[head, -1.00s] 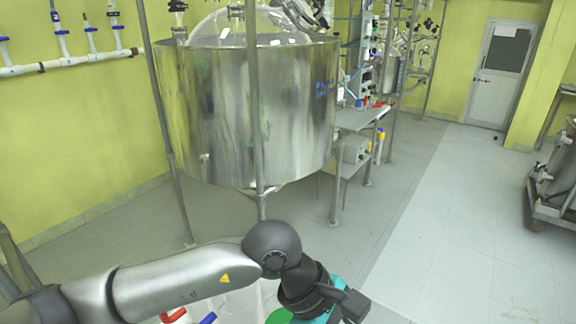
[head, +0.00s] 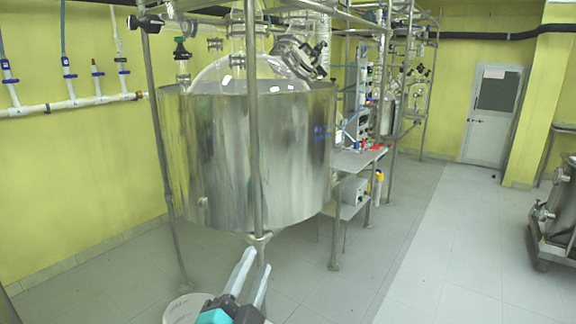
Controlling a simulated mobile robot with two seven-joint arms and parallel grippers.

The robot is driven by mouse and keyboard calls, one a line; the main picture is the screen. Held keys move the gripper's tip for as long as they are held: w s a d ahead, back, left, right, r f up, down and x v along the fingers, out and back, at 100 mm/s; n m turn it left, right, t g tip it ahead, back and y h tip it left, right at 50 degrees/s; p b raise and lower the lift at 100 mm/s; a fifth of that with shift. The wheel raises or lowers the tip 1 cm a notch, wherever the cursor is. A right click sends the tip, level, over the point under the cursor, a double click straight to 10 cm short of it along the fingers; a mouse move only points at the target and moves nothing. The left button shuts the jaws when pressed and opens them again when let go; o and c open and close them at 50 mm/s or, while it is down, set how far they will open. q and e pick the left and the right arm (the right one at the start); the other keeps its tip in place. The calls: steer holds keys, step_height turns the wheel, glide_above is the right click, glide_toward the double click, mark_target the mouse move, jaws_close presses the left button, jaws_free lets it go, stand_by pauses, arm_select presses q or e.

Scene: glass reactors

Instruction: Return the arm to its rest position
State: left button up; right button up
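My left gripper (head: 258,261) shows at the bottom middle of the head view, pointing up and away. Its two grey fingers are apart, and I see nothing held between them. A teal part shows at its base, at the picture's bottom edge. The rest of the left arm is out of view. The gripper appears in front of the lower part of the big steel reactor tank; I cannot tell how far apart they are. My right gripper is not in view.
The steel reactor tank (head: 285,150), with a glass dome (head: 240,75), stands on metal posts. A side table (head: 355,160) and equipment racks stand behind it. White pipes (head: 70,104) run along the left wall. Another steel vessel (head: 560,210) is at right.

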arm_select(q)
steer(key=s+a+f+n+g+y, duration=0.35)
steer(key=a+f+n+g, duration=0.2)
steer(key=f, duration=0.55)
steer(key=s+a+f+n+g, duration=0.3)
steer(key=s+f+g, duration=0.3)
steer(key=s, duration=0.4)
steer(key=s+a+f+n+g, duration=0.2)
steer(key=s+f+n+g, duration=0.15)
steer(key=s+f, duration=0.55)
step_height(320, 180, down, 21)
steer(key=s+m+g+b, duration=0.1)
steer(key=b, duration=0.1)
steer(key=s+a+f+g+b, duration=0.1)
steer(key=s+a+f, duration=0.2)
steer(key=s+f, duration=1.2)
step_height(320, 180, down, 2)
steer(key=shift+s+f+g+b, duration=0.15)
steer(key=shift+s+g+b, duration=0.15)
steer(key=shift+s+b, duration=0.1)
